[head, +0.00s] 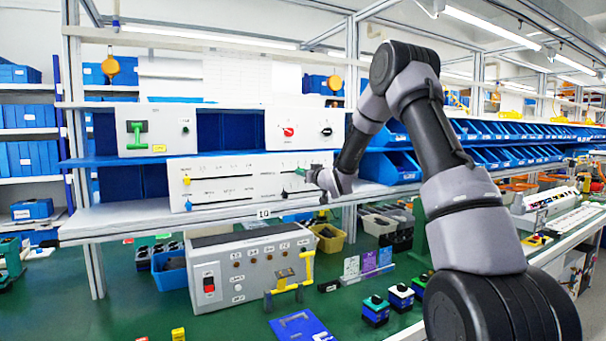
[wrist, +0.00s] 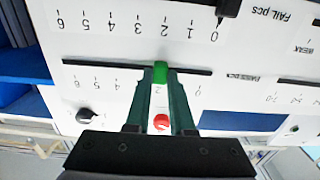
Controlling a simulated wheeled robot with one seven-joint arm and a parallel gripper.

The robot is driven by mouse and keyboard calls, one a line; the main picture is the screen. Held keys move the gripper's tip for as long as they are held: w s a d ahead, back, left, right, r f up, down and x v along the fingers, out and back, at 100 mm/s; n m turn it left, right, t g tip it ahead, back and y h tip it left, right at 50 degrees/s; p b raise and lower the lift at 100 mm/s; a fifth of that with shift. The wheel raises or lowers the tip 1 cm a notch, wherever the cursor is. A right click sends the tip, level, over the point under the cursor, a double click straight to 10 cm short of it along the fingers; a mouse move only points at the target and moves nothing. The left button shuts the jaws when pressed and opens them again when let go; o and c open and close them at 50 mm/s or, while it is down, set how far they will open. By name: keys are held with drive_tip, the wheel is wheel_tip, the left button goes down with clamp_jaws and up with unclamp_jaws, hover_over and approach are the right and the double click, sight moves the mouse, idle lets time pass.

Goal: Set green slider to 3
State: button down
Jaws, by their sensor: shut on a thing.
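The green slider (wrist: 160,72) sits on a dark horizontal track in the wrist view, which shows the white panel (wrist: 135,50) upside down. My gripper (wrist: 160,78) is shut on the slider, one dark green finger on each side. A printed 2 shows between the fingers, right at the slider. The 4, 5 and 6 are readable to the left; the fingers hide the 3 and the 1. In the head view, my gripper (head: 310,176) is at the right part of the panel (head: 240,201), and a little of the green slider (head: 300,171) shows.
A black slider (wrist: 227,8) on the neighbouring track stands near 0. A red knob (wrist: 161,122) and a black knob (wrist: 87,116) are on the upper box. Yellow (head: 187,181) and blue (head: 188,206) sliders are at the panel's left.

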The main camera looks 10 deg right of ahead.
drive_tip(key=shift+d, duration=0.1)
idle(0.4)
drive_tip(key=d, duration=0.1)
drive_tip(key=w+d, duration=0.1)
drive_tip(key=shift+d, duration=0.4)
drive_tip(key=c, duration=0.8)
unclamp_jaws()
drive_tip(key=shift+o, duration=0.2)
drive_tip(key=v, duration=1.1)
